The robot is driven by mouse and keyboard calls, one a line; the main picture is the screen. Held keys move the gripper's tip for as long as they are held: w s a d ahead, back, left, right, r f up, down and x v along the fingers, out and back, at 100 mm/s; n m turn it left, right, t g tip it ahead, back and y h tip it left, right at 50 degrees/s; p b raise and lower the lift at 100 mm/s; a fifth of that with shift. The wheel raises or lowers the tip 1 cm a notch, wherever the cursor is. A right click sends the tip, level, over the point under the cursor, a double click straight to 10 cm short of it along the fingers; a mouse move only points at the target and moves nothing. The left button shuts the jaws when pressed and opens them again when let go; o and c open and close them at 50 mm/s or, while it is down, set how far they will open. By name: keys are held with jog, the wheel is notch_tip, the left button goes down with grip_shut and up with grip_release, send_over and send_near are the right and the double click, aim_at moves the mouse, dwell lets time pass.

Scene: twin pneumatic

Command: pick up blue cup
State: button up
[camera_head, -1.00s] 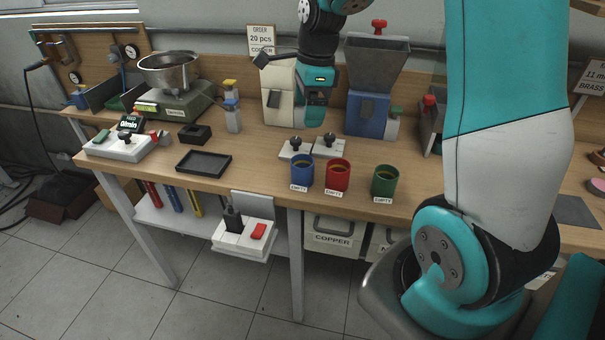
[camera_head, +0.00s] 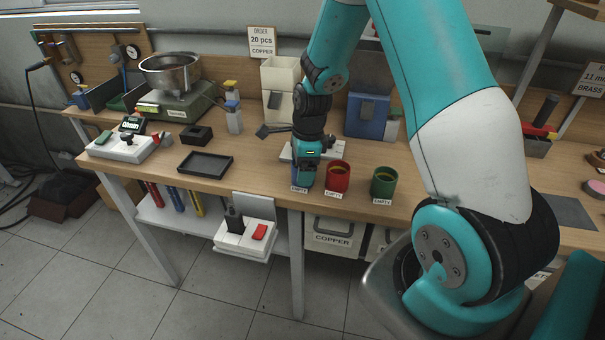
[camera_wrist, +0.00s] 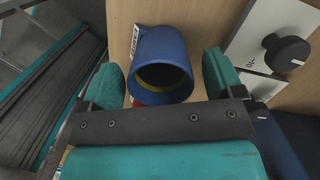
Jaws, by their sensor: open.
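The blue cup (camera_wrist: 160,52) stands on the workbench and shows in the wrist view just beyond my gripper (camera_wrist: 160,80). My gripper's teal fingers are apart, one to each side of the cup's near rim in that view, and I see no contact. In the head view my gripper (camera_head: 306,172) is over the cup's place and hides nearly all of it. A bit of the blue cup (camera_head: 295,173) and its "EMPTY" label show at the gripper's left edge.
A red cup (camera_head: 338,177) stands close to the right of my gripper, and a green cup (camera_head: 384,182) farther right. White control boxes with black knobs (camera_wrist: 286,52) sit behind. A black tray (camera_head: 204,163) lies to the left, with bare bench between.

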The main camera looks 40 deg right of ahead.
jog(key=shift+a+f, duration=0.1)
jog(key=shift+f, duration=0.8)
jog(key=shift+c, duration=0.4)
jog(key=c, duration=0.9)
